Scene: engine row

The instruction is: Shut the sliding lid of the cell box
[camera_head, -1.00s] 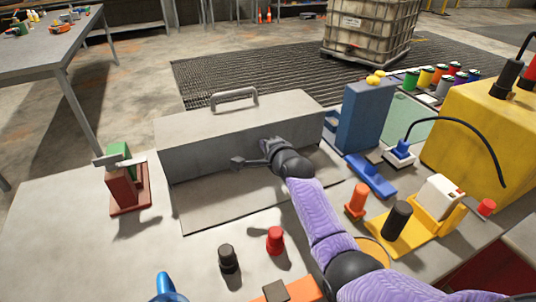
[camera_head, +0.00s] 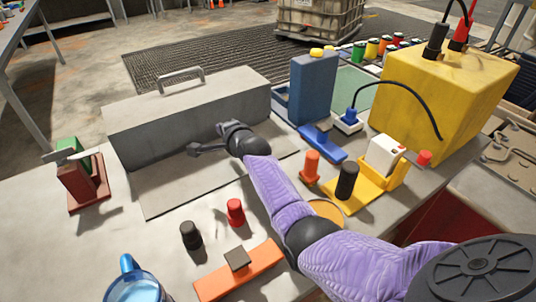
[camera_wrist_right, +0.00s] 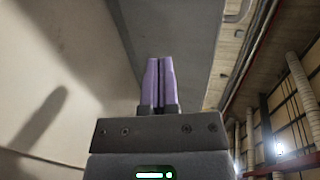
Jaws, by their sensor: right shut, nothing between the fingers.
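A long grey box (camera_head: 185,112) with a handle (camera_head: 181,80) on top stands at the left of the bench in the head view. A flat grey plate (camera_head: 165,190) lies along the foot of its front face. I cannot tell for certain which part is the sliding lid. My right gripper (camera_head: 221,130) is in front of the box's front face, toward its right end. Its two purple fingers (camera_wrist_right: 161,82) are shut and empty in the wrist view, pointing along a grey surface (camera_wrist_right: 180,35). Whether they touch it is unclear. My left gripper is out of view.
A blue block (camera_head: 312,88) stands right of the box, near a yellow box (camera_head: 440,95) with cables. A red-and-green vise-like piece (camera_head: 78,180) stands at left. Black (camera_head: 191,236) and red (camera_head: 236,212) caps, an orange bar (camera_head: 240,270) and a blue mug (camera_head: 135,287) are in front.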

